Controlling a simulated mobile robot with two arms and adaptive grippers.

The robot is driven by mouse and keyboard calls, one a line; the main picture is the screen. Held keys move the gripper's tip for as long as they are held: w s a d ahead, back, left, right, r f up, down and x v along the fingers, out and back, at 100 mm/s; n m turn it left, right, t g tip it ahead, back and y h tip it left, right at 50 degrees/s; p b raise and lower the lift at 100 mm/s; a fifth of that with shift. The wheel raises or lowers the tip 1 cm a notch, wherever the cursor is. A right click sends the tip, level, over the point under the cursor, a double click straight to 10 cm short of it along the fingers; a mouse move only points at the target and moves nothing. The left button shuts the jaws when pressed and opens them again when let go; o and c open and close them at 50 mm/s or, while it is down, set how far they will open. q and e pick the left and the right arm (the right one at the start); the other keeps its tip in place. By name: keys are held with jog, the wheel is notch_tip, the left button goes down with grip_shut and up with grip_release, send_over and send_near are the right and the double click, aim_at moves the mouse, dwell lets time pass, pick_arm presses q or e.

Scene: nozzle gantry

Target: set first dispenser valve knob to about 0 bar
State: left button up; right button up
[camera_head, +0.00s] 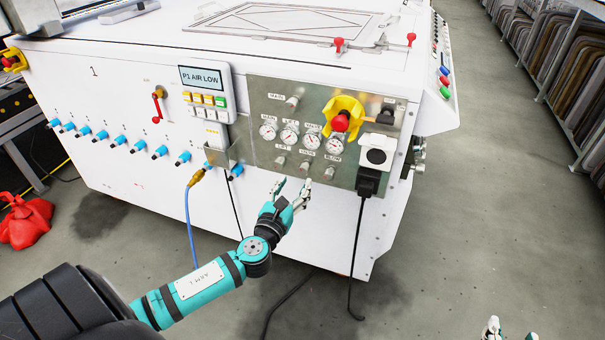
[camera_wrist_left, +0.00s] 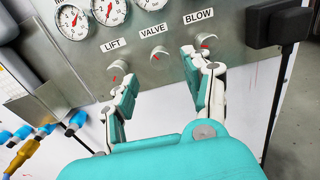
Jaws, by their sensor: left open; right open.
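The VALVE knob (camera_wrist_left: 159,54) is a small metal knob with a red mark, between the LIFT knob (camera_wrist_left: 117,68) and the BLOW knob (camera_wrist_left: 206,40). In the head view the VALVE knob (camera_head: 306,165) is the middle one of the row under the gauges. My left gripper (camera_head: 293,184) is open and empty, just below this row. In the left wrist view its fingers (camera_wrist_left: 154,68) lie either side of the VALVE knob, apparently short of it. My right gripper (camera_head: 512,328) is open and empty at the bottom right, partly cut off, far from the panel.
Several round gauges (camera_head: 290,137) sit above the knobs. A yellow and red emergency stop (camera_head: 341,121) and a black plug (camera_head: 370,181) with a hanging cable are to the right. A display (camera_head: 202,79) reads "P1 AIR LOW". The floor right of the machine is clear.

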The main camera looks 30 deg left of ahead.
aim_at(302, 172)
pick_arm(q)
jog(key=x, duration=0.4)
jog(key=shift+w+b, duration=0.35)
jog(key=shift+w, duration=0.05)
jog(key=shift+x, duration=0.85)
pick_arm(e)
jog(key=r+t, duration=0.2)
jog(key=r, duration=0.1)
jog(key=w+a+r+t, duration=0.1)
jog(key=shift+w+r+y, duration=0.1)
jog(key=shift+r+y, duration=0.2)
jog(key=shift+y, duration=0.1)
pick_arm(q)
grip_shut()
